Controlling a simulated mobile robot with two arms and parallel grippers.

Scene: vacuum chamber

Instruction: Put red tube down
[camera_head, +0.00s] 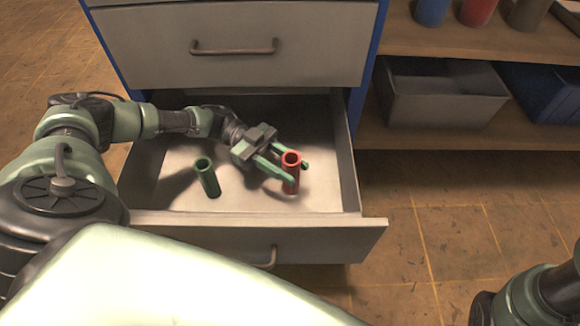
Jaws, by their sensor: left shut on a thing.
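The red tube (291,174) stands about upright inside the open drawer, towards its right side. My left gripper (288,172) is shut on it, with a green finger on each side. The tube's lower end is close to the drawer floor, but I cannot tell whether it touches. A green tube (208,178) stands in the same drawer to the left, slightly tilted and apart from the gripper. Of my right arm (535,300), only links show at the bottom right corner; its gripper is out of view.
The open drawer (345,165) has raised walls around the tubes. A closed drawer (235,50) sits above it. To the right, a shelf (470,38) holds a grey bin (440,95), a blue bin (545,92) and several cups. Drawer floor between the tubes is clear.

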